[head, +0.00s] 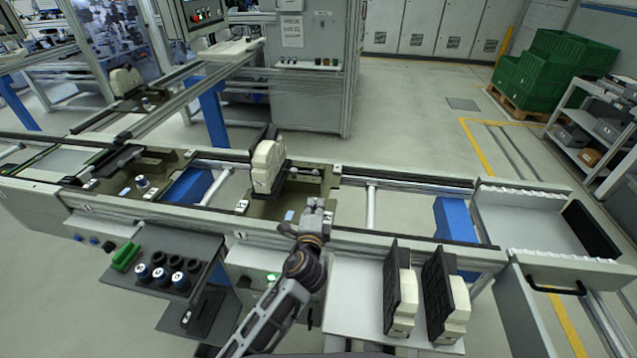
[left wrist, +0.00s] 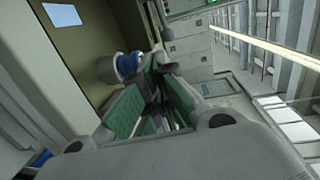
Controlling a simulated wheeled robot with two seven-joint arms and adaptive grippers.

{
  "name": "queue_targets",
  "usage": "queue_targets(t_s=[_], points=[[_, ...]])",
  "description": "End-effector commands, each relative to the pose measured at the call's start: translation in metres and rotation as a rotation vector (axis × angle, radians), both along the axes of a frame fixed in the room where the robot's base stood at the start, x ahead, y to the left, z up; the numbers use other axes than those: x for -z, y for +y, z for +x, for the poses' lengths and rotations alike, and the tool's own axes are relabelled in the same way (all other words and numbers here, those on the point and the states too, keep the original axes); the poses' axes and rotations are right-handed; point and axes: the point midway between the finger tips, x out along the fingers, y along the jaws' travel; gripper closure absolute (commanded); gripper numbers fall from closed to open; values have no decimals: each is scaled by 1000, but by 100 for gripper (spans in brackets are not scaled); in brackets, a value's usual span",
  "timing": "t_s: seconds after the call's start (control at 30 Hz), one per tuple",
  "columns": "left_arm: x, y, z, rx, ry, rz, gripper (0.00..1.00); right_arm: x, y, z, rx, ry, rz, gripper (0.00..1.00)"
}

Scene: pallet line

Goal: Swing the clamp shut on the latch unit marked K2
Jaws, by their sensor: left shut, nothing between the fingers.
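My left gripper (head: 315,207) is over the front right part of the dark pallet (head: 262,209) on the conveyor. It is shut with nothing in it. In the left wrist view its green-padded fingers (left wrist: 160,68) come together beside a round blue-and-white part (left wrist: 128,63). I cannot tell whether they touch it. A white block with a black plate (head: 267,165) stands upright on the pallet, behind and left of the gripper. I cannot read a K2 mark in either view, and the clamp is not clearly made out. My right gripper is not in view.
Two white-and-black blocks (head: 400,295) (head: 455,295) stand on the ledge right of my arm. The conveyor's front rail (head: 390,242) runs below the gripper. Another pallet (head: 150,172) lies to the left.

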Motion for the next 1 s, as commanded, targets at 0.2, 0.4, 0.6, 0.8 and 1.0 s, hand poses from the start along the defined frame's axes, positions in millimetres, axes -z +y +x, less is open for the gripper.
queue_targets(t_s=[0.2, 0.4, 0.6, 0.8, 1.0], points=[[1, -2, 21, -1, 0, -2, 100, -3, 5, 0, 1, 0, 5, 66], [4, -4, 39, -1, 0, -1, 100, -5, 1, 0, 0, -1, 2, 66], [6, -6, 57, 0, 0, -1, 100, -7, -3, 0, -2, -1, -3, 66], [4, -8, 75, -1, -1, -2, 100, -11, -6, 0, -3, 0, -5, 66], [1, -10, 91, 0, -1, -1, 100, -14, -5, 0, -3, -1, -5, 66]])
